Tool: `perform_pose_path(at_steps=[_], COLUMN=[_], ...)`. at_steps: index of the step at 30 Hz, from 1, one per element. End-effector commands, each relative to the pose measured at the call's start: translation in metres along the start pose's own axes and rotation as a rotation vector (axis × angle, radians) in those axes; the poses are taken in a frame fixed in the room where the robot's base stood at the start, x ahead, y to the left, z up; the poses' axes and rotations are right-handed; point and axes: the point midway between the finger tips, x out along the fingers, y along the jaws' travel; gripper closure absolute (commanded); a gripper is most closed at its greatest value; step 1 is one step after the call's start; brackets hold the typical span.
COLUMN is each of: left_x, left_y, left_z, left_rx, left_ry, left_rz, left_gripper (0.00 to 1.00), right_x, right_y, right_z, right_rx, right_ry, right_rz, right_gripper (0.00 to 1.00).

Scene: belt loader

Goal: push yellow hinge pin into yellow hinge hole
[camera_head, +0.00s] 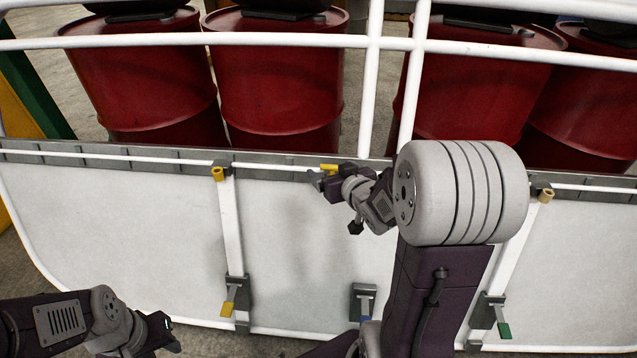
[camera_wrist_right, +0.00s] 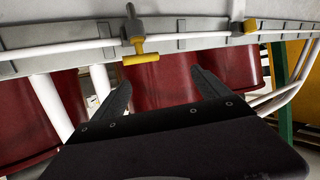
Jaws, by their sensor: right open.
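A yellow hinge pin (camera_head: 328,167) with a bar-like handle lies at the top rail of the white panel. It also shows in the right wrist view (camera_wrist_right: 149,58), beside a grey bracket. My right gripper (camera_head: 316,180) is close beside it; in the right wrist view the right gripper (camera_wrist_right: 160,88) is open and empty, with the pin beyond its fingertips. Whether the pin sits in a hole cannot be told. A yellow ring-like fitting (camera_head: 218,173), possibly the hinge hole, sits farther left on the rail. My left gripper (camera_head: 160,333) is at the lower left, its jaws unclear.
The white panel (camera_head: 120,215) carries yellow (camera_head: 228,301), blue (camera_head: 365,305) and green (camera_head: 503,327) handles low down. White guard rails (camera_head: 150,41) and red drums (camera_head: 277,85) stand behind it. Another yellowish fitting (camera_head: 546,195) is at the right.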

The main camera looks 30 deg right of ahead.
Motion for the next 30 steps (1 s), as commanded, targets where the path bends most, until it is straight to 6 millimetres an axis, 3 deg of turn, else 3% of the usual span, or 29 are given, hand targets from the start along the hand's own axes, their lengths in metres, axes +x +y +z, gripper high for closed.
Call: perform_pose_path(at_steps=[3,11,18,24,30], left_x=[0.016,0.021,0.031,0.034,0.046], left_y=[0.0,0.0,-0.001,-0.001,-0.001], left_z=[0.002,0.002,0.003,0.004,0.005], left_rx=[0.0,0.0,0.0,0.0,0.0], left_ry=[0.0,0.0,0.0,0.0,0.0], left_rz=[0.0,0.0,0.0,0.0,0.0], left_gripper=[0.64,0.64,0.64,0.64,0.64], right_x=[0.004,0.005,0.039,0.048,0.084], right_y=[0.013,0.024,0.025,0.025,0.026], right_z=[0.017,0.023,0.025,0.026,0.034], right_rx=[0.013,0.023,0.022,0.022,0.022], right_ry=[-0.003,-0.004,-0.004,-0.005,-0.004], right_rz=[0.029,0.053,0.051,0.051,0.051], right_gripper=[0.14,0.14,0.14,0.14,0.14])
